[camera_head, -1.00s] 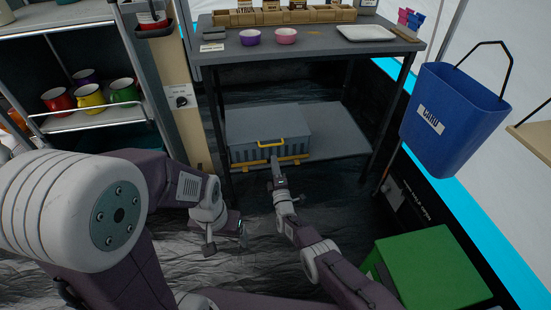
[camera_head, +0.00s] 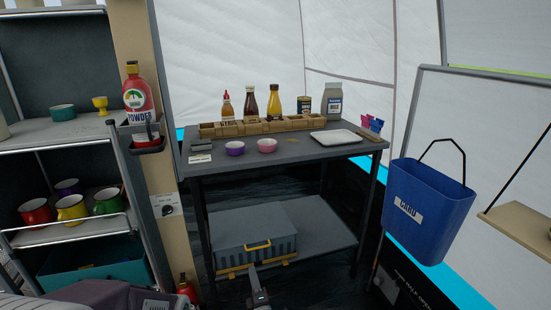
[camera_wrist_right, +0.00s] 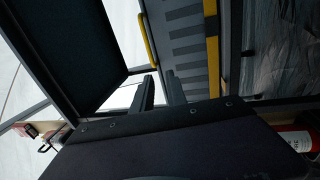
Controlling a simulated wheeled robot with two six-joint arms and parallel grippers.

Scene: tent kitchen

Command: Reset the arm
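My right gripper (camera_head: 254,268) shows at the bottom middle of the head view, in front of the grey storage box (camera_head: 232,237) on the table's lower shelf. In the right wrist view, the two dark fingers (camera_wrist_right: 160,77) of this gripper stand apart with nothing between them. The box's ribbed side and yellow handle (camera_wrist_right: 148,39) lie beyond the fingertips. I cannot tell whether the fingertips touch the box. Part of my left arm shows at the lower left of the head view; its gripper is out of view.
The dark table (camera_head: 300,153) carries bottles in a rack (camera_head: 262,127), two bowls and a white tray (camera_head: 336,137). A shelf with mugs stands left. A blue bin (camera_head: 425,212) hangs right. A red extinguisher (camera_head: 188,289) stands beside the table's left leg.

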